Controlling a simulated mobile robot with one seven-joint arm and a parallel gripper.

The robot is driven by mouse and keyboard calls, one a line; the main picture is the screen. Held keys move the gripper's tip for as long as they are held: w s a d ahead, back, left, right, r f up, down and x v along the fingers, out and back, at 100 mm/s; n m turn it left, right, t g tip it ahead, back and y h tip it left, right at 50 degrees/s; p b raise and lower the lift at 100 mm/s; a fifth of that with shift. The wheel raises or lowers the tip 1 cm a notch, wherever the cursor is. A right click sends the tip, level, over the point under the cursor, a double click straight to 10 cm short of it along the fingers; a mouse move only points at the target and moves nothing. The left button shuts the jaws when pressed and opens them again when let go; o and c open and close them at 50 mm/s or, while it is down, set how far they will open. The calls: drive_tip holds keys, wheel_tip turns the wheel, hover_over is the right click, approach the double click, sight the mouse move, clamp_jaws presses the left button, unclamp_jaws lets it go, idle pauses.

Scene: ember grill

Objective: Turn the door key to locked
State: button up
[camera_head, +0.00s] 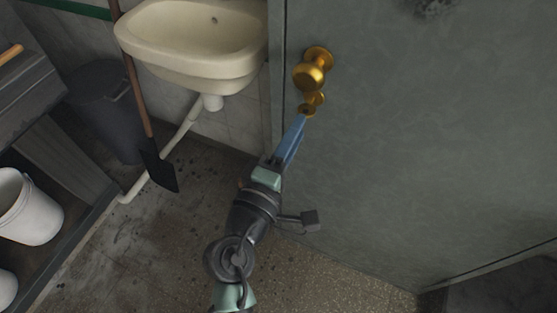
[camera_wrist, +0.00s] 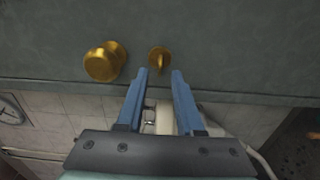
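The grey-green door (camera_head: 420,140) carries a round brass knob (camera_head: 310,72) with a small brass key piece (camera_head: 314,102) below it. In the wrist view the brass key piece (camera_wrist: 160,60) sits on a round plate, to the right of the knob (camera_wrist: 103,62). Its narrow grip looks upright in that picture. My gripper (camera_wrist: 160,71) is open with blue fingers, one on each side of the line to the key. The fingertips stop just short of the key plate, and I see no contact. In the head view my gripper (camera_head: 301,118) reaches up to the key from below.
A cream sink (camera_head: 195,40) hangs on the wall left of the door. A shovel (camera_head: 150,130) and a dark bin (camera_head: 105,110) stand beneath and beside it. White buckets (camera_head: 28,205) sit on a shelf at far left. The floor around my arm is clear.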

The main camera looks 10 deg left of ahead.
drive_tip(key=b+v, duration=0.1)
drive_tip(key=v, duration=0.7)
drive_tip(key=shift+s, duration=0.1)
drive_tip(key=w+d+r+m+t, duration=0.1)
drive_tip(key=w+r+m, duration=0.15)
drive_tip(key=r, duration=0.55)
drive_tip(key=w+d+r+m+t+y, duration=0.1)
drive_tip(key=w+r+m+t, duration=0.1)
drive_tip(key=r+m, duration=0.35)
drive_tip(key=w+d+r+m+t, duration=0.1)
drive_tip(key=w+r+m, duration=0.1)
drive_tip(key=r, duration=0.7)
drive_tip(key=s+r+m+t+y+p, duration=0.2)
drive_tip(key=r+p, duration=0.5)
drive_tip(key=r, duration=1)
drive_tip(key=s+r+m+t+y+p, duration=0.2)
drive_tip(key=s+r+t+p, duration=0.2)
drive_tip(key=r, duration=1.4)
drive_tip(key=s+d+p, duration=0.1)
drive_tip(key=p, duration=0.2)
drive_tip(key=shift+s+y, duration=0.3)
drive_tip(key=shift+s, duration=0.1)
drive_tip(key=shift+r, duration=0.15)
